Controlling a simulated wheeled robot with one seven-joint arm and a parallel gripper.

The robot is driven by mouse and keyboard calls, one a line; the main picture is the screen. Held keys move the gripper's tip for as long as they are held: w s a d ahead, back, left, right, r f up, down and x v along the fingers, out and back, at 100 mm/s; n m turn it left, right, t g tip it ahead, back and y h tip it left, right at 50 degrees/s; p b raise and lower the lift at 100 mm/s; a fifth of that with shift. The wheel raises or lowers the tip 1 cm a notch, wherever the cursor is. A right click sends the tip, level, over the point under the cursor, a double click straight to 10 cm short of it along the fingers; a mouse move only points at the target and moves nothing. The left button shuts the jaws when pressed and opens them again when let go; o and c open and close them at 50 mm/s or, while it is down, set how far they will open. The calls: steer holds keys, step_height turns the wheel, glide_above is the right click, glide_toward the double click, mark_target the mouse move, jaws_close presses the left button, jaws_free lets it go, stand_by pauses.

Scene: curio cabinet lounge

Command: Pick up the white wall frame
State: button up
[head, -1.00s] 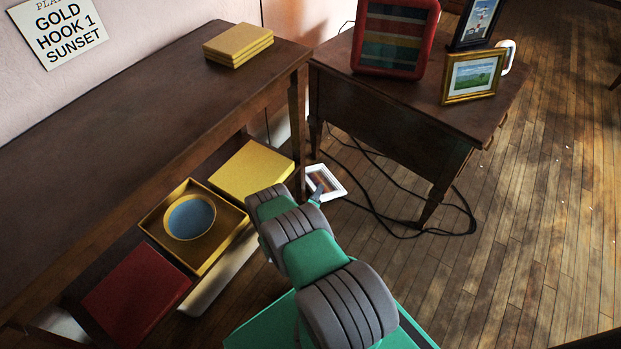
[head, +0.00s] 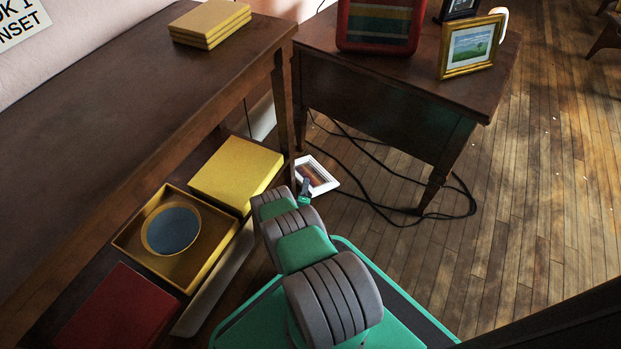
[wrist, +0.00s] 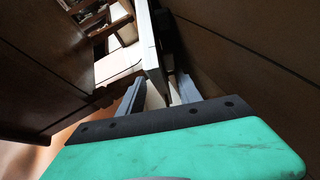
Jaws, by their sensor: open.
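The white wall frame (head: 317,173), with a reddish-brown picture inside, is low by the floor between the two dark tables in the head view. In the wrist view it shows as a narrow white edge (wrist: 153,45) running between the fingers. My gripper (wrist: 160,82) is open, with one finger on each side of that edge. I cannot tell whether either finger touches it. In the head view, my gripper (head: 304,188) is small and partly hidden by my arm, at the frame's lower left edge.
A dark table (head: 120,90) with a low shelf stands left. A smaller table (head: 380,100) stands behind.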

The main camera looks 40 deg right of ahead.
steer(key=shift+w+d, duration=0.1)
steer(key=shift+c, duration=0.4)
jaws_close()
stand_by(0.9)
